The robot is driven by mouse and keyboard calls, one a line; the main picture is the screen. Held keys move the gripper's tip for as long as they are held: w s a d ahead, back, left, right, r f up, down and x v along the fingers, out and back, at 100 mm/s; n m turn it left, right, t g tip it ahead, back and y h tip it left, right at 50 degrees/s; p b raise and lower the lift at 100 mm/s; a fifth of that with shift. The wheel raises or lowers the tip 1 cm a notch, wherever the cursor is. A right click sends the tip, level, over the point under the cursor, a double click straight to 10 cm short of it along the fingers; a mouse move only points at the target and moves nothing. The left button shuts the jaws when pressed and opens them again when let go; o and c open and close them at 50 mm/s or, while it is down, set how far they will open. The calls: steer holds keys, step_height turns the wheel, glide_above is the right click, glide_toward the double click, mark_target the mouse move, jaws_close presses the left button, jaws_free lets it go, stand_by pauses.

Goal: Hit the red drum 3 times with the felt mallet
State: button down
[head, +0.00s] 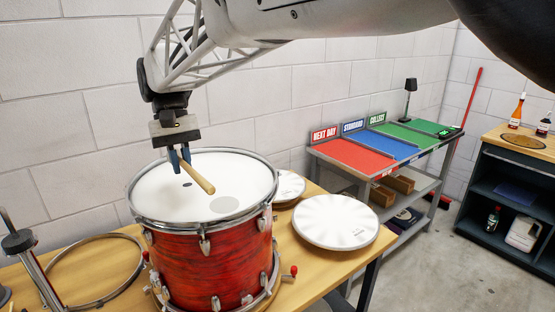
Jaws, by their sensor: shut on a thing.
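The red drum (208,262) stands upright on the wooden bench, with a white head (245,178) and a chrome rim. My gripper (180,161) is above the drum's head, pointing down. It is shut on the wooden handle of a mallet (199,178). The handle slants from the fingers down to the right and toward the camera. The mallet's felt end is hard to make out; a small dark spot (187,184) shows below the fingers, and I cannot tell whether it is a shadow. A grey round patch lies on the head near the handle's end. I cannot tell whether the mallet touches the head.
A white round pad (336,221) and a smaller one (289,186) lie right of the drum. A metal hoop (96,297) and a metal stand (32,262) are at left. A shelf with coloured tops (357,156) stands behind at right. The wall is close behind.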

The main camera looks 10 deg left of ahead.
steer(key=shift+r, duration=0.35)
step_height(320, 180, down, 7)
steer(key=shift+r, duration=3.1)
steer(key=shift+s+a+r, duration=0.4)
steer(key=shift+s+a, duration=0.15)
steer(key=shift+a, duration=0.15)
